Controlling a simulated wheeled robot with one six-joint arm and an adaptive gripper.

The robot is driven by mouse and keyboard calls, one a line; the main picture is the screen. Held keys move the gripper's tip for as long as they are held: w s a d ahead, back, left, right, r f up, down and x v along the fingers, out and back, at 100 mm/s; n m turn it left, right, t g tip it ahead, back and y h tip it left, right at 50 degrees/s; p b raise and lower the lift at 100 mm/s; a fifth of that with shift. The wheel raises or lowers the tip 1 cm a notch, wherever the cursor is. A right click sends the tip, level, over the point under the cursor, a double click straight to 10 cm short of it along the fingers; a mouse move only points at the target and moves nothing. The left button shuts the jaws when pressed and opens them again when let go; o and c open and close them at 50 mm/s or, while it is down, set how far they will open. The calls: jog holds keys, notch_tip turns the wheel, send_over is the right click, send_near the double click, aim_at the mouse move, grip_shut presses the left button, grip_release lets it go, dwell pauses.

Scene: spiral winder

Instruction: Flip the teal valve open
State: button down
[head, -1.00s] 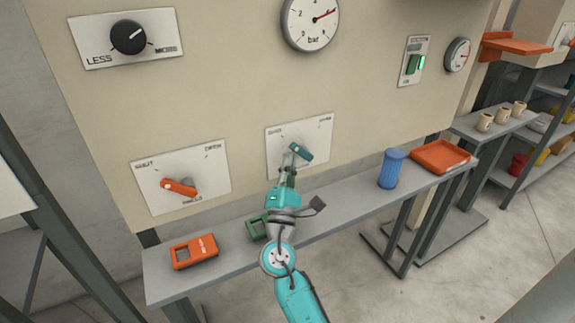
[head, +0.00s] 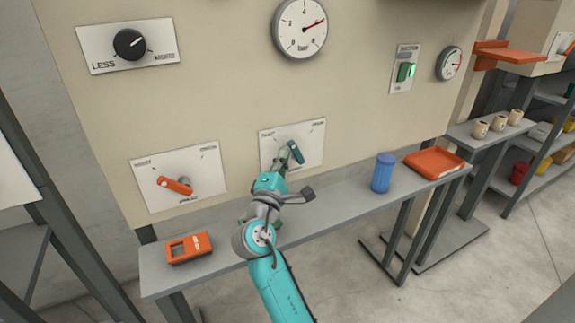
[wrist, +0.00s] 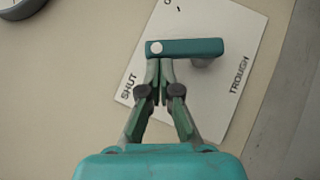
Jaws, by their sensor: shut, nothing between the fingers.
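The teal valve handle (head: 297,152) is mounted on a white plate (head: 313,137) on the beige panel. In the head view it slants steeply, upper left to lower right. In the wrist view the handle (wrist: 195,47) lies nearly level, with a white dot at its left end and a grey hub below its right part. My gripper (wrist: 160,64) is shut and empty. Its fingertips are at the handle's edge just below the white dot; whether they touch is unclear. In the head view my gripper (head: 284,157) is just left of the handle and covers part of the plate.
A grey shelf (head: 335,197) runs below the panel, bearing an orange device (head: 189,248), a blue cylinder (head: 383,173) and an orange tray (head: 434,162). An orange valve handle (head: 175,186) is on the plate to the left. The panel between the plates is clear.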

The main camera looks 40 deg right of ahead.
jog(key=m+g, duration=0.1)
jog(key=d+r+m+y, duration=0.1)
jog(key=r+m+g+y, duration=0.1)
jog(key=m, duration=0.1)
jog(key=shift+s+d+r+g, duration=0.15)
jog(key=shift+s+d+g, duration=0.15)
jog(key=shift+d, duration=0.1)
jog(key=shift+s+d+r+m+g+y, duration=0.2)
jog(key=shift+d+m+y, duration=0.4)
jog(key=shift+d, duration=0.2)
jog(key=shift+s+d+r+m+g+y, duration=0.1)
jog(key=shift+s+d+m+g+y, duration=0.1)
jog(key=shift+d+m+y, duration=0.4)
jog(key=shift+s+d+r+m+g+y, duration=0.15)
jog(key=shift+d+m+y, duration=0.25)
jog(key=shift+d+y, duration=0.45)
jog(key=shift+s+d+f+h, duration=0.1)
jog(key=shift+s+d+h, duration=0.15)
jog(key=shift+d, duration=0.15)
jog(key=shift+w, duration=0.1)
